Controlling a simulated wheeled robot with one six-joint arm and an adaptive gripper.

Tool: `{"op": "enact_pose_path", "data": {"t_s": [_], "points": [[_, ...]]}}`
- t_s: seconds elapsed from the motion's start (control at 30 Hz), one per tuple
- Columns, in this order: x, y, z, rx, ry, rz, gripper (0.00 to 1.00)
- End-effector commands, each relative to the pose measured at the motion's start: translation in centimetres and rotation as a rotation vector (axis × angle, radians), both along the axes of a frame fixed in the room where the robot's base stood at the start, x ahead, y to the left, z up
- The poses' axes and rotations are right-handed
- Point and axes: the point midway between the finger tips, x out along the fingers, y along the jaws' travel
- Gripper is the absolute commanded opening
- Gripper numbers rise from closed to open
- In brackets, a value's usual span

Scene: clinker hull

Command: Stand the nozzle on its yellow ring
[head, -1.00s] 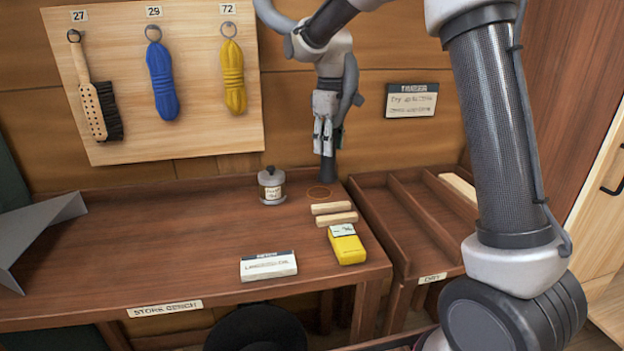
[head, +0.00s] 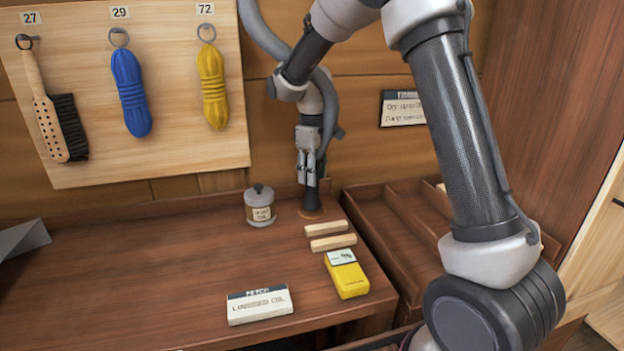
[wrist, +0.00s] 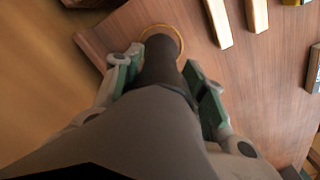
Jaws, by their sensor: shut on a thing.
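The dark grey nozzle (head: 312,201) is upright in my gripper (head: 308,180), over the yellow ring (head: 312,214) at the back right of the bench. In the wrist view the nozzle (wrist: 160,62) runs between the two green-padded fingers of my gripper (wrist: 166,85). Its far end covers most of the ring's inside, and the ring's rim (wrist: 161,26) shows around it. My gripper is shut on the nozzle. I cannot tell whether the nozzle's foot touches the bench.
A labelled grey jar (head: 260,205) stands left of the ring. Two wooden strips (head: 332,243), a yellow box (head: 346,275) and a white labelled block (head: 259,305) lie nearer. A divided tray (head: 390,215) is at right.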

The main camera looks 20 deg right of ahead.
Motion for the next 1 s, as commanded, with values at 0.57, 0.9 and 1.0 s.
{"op": "enact_pose_path", "data": {"t_s": [0.57,0.9,1.0], "points": [[0.0,0.0,-2.1,0.000,0.000,0.000,0.59],[0.0,0.0,-1.9,0.000,0.000,0.000,0.63],[0.0,0.0,-1.2,0.000,-0.001,0.000,0.63]]}}
